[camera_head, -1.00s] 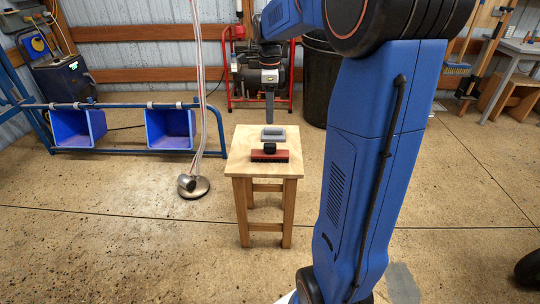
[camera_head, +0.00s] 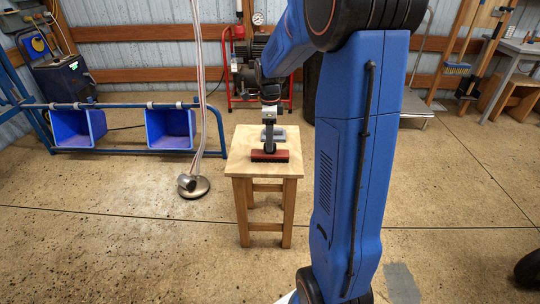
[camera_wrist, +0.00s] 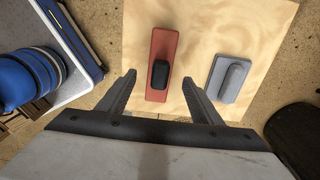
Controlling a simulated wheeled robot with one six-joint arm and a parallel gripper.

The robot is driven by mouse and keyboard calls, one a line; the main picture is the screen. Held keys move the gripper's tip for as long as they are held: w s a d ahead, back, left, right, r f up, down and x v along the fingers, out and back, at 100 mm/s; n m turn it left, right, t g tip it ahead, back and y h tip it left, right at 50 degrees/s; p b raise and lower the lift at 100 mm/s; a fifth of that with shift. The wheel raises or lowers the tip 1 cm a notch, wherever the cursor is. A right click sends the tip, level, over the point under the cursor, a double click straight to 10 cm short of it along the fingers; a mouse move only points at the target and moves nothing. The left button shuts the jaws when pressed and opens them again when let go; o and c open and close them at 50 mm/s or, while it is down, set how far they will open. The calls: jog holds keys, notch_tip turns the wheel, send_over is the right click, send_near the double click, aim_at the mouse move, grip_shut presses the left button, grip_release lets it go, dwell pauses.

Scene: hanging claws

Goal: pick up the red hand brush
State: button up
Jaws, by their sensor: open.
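The red hand brush (camera_head: 258,156) lies on the wooden stool (camera_head: 238,168), with its black grip upward. In the wrist view the brush (camera_wrist: 161,45) lies ahead of my open gripper (camera_wrist: 161,88), with its black grip lined up between the two fingers. The fingers are apart from it and hold nothing. In the head view my gripper (camera_head: 269,137) is just above the brush, and hides part of its grip and part of the grey float behind.
A grey float (camera_head: 279,134) lies on the same stool, close to the brush; in the wrist view the float (camera_wrist: 230,79) is to the right of it. Blue bins (camera_head: 170,129) are farther left.

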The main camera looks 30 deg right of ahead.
jog(key=shift+f, duration=2.6)
jog(key=shift+c, duration=0.6)
jog(key=c, duration=1.1)
jog(key=shift+r, duration=5.05)
jog(key=shift+c, duration=0.2)
jog(key=shift+o, duration=1.3)
jog(key=shift+c, duration=0.2)
